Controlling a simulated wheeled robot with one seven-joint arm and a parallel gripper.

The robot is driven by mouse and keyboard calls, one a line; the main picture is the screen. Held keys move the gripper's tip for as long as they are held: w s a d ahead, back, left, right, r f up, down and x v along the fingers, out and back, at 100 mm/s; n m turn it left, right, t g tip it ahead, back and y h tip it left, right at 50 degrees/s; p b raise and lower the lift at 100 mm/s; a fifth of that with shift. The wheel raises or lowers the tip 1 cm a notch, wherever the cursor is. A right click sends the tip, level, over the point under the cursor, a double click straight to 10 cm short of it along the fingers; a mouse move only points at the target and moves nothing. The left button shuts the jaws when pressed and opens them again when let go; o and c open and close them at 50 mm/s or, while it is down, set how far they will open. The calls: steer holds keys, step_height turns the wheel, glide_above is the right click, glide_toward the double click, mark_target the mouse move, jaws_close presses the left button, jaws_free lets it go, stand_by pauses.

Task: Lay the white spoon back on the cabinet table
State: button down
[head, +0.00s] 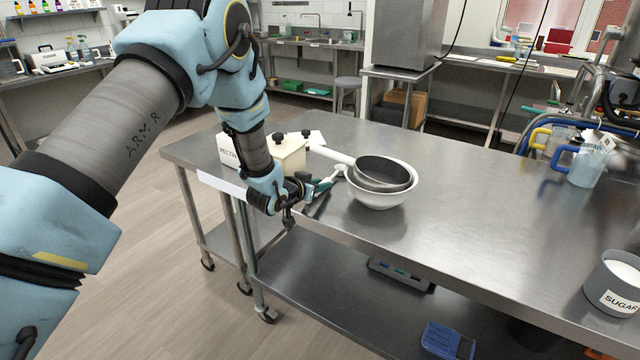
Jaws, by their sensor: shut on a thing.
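My gripper (328,183) is low over the near left part of the steel cabinet table (460,210), just left of the white bowl (378,198). Its jaws are shut on a small white piece (340,171), which appears to be part of the white spoon. Most of the spoon is hidden or too small to make out. I cannot tell whether it touches the table or the bowl.
A cream box with black knobs (288,158) stands behind my wrist. A sugar pot (613,283) and blue-handled jug (584,168) stand at right. The table's middle is clear.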

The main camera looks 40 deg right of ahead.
steer(key=shift+f, duration=0.1)
steer(key=c, duration=1.1)
jaws_free()
steer(key=shift+f, duration=0.1)
steer(key=o, duration=0.4)
steer(key=shift+o, duration=0.2)
steer(key=shift+r, duration=0.3)
steer(key=shift+a, duration=0.4)
steer(key=b+v, duration=0.3)
steer(key=v, duration=0.8)
steer(key=shift+s+b, duration=0.15)
steer(key=shift+b, duration=0.2)
steer(key=shift+a+r, duration=0.1)
